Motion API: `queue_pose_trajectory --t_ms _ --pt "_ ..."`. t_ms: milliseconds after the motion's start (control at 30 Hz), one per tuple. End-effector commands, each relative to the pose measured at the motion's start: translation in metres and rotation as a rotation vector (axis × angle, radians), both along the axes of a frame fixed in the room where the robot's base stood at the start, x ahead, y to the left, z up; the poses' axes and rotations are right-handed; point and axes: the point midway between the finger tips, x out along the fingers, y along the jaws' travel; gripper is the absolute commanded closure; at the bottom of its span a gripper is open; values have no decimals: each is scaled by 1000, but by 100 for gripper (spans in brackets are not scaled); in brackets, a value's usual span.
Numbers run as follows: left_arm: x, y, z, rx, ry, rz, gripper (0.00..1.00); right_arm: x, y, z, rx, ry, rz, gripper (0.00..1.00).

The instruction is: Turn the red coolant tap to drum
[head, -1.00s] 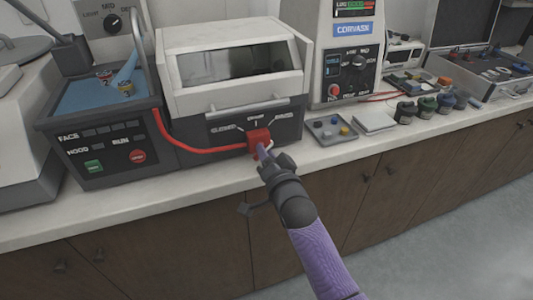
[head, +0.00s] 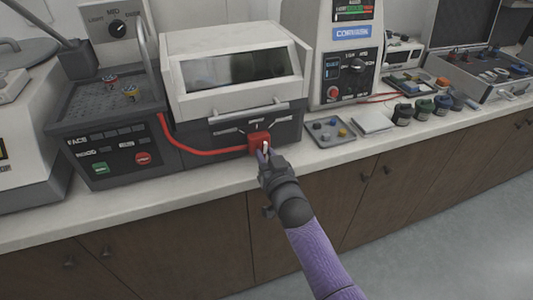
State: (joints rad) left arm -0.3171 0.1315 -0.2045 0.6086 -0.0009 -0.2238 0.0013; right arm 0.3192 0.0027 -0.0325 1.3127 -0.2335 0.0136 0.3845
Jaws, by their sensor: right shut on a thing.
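The red coolant tap (head: 259,138) is on the dark front panel of the white machine with a window (head: 236,70). Marks and small labels fan out above the tap, too small to read surely. My right gripper (head: 265,152) is shut on the tap's handle from the front. The pale handle shows between the fingers and looks about upright, but the fingers partly hide it. A red hose (head: 205,151) runs from the tap left to the grey basin (head: 108,106), where no blue liquid shows. My left gripper is not in view.
A small tray with coloured pieces (head: 328,142) lies right of the tap, with a pale flat pad (head: 372,122) and several dark jars (head: 403,114) beyond. The counter's front edge (head: 215,189) is clear near my arm.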

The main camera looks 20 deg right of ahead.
Motion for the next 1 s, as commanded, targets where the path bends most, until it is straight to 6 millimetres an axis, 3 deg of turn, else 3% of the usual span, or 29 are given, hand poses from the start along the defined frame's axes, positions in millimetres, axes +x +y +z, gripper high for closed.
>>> queue_pose_trajectory --t_ms 300,867,900,1000 --pt "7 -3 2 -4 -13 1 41 0 0 0 -116 -2 0 100" --pt "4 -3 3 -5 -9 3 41 0 1 -1 -141 -3 0 100" --pt "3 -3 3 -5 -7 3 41 0 1 -1 -141 -3 0 66" --pt "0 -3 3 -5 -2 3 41 0 1 -1 -141 -3 0 44"
